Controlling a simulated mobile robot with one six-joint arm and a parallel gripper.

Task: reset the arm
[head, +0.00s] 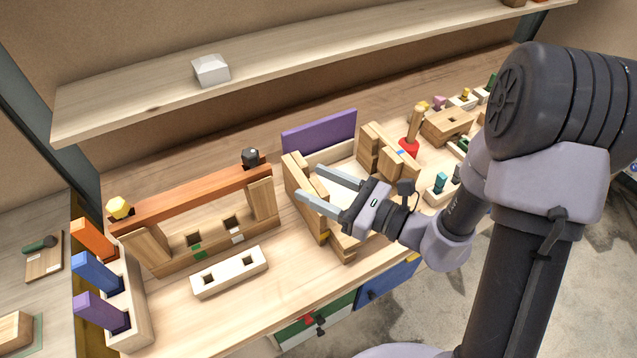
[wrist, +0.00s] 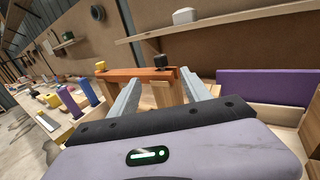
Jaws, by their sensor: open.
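My gripper (head: 318,190) is open and empty in the head view, its two pale fingers spread and pointing left. It hangs over the middle of the workbench, above or beside a wooden box-like frame (head: 333,247). In the wrist view the two fingers (wrist: 160,95) are apart with nothing held between them. Beyond them is an orange-brown beam (head: 190,197), which also shows in the wrist view (wrist: 125,73). My arm reaches in from the right of the head view. The exact height of the fingers above the frame cannot be told.
A purple panel (head: 320,132) stands behind the gripper. A pale block with two square holes (head: 229,272) lies at the front. Orange, blue and purple pieces (head: 95,272) stand at left. A shelf (head: 290,55) with a white block (head: 211,70) runs above the bench.

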